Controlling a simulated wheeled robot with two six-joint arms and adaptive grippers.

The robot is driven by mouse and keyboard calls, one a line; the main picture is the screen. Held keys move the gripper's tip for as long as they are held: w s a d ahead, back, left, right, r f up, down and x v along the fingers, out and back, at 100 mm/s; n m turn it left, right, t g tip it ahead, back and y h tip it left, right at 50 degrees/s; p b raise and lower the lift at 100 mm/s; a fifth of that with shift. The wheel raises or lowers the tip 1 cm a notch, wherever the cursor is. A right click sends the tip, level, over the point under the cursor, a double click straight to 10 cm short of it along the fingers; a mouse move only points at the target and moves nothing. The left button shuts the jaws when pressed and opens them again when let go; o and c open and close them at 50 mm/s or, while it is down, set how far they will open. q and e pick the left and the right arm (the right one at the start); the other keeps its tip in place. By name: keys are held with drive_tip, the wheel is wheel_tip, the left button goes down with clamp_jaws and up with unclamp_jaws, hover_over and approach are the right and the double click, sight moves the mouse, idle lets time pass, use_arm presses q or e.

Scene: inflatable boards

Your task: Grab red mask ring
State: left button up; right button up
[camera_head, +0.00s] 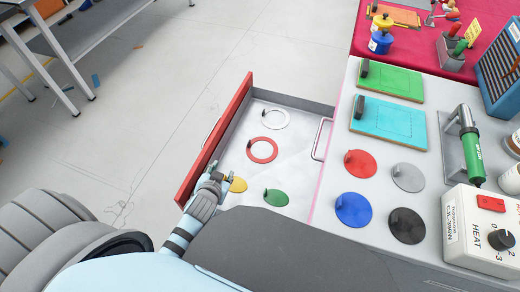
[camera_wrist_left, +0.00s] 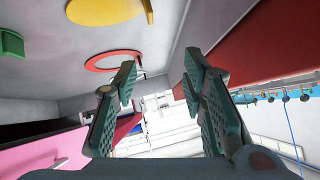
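The red mask ring (camera_head: 262,161) lies flat in the open drawer, with a small dark handle at its upper left. It also shows in the left wrist view as a red ring (camera_wrist_left: 90,65), partly hidden behind a finger. My left gripper (camera_head: 222,177) is over the drawer's red front edge, beside the yellow disc (camera_head: 238,185) and short of the ring. In the left wrist view my left gripper (camera_wrist_left: 163,82) is open, with nothing between its fingers. My right gripper is not in view.
The drawer (camera_head: 213,140) has a raised red front and also holds a white ring (camera_head: 264,119) and a green disc (camera_head: 276,198). On the worktop to the right are a red disc (camera_head: 360,164), a blue disc (camera_head: 355,210) and a heat control box (camera_head: 480,232).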

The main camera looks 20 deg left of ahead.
use_arm(q)
drive_tip(key=w, duration=0.1)
drive_tip(key=w+d+t, duration=0.1)
drive_tip(key=w, duration=0.1)
drive_tip(key=w+d+m+t+h, duration=0.1)
drive_tip(key=w, duration=0.1)
drive_tip(key=shift+d+f, duration=0.15)
drive_tip(key=shift+f, duration=0.05)
drive_tip(key=b, duration=0.4)
approach(250, 148)
drive_tip(key=w, duration=0.1)
drive_tip(key=w+a, duration=0.1)
drive_tip(key=w, duration=0.1)
drive_tip(key=shift+w+a+f, duration=0.15)
drive_tip(key=shift+w+a, duration=0.1)
drive_tip(key=b+x, duration=0.2)
drive_tip(key=x, duration=0.1)
drive_tip(key=b+x, duration=0.1)
drive_tip(key=x, duration=0.1)
drive_tip(key=shift+w+d+b, duration=0.2)
drive_tip(key=shift+d+b, duration=0.15)
drive_tip(key=shift+w, duration=0.15)
drive_tip(key=shift+r, duration=0.25)
clamp_jaws()
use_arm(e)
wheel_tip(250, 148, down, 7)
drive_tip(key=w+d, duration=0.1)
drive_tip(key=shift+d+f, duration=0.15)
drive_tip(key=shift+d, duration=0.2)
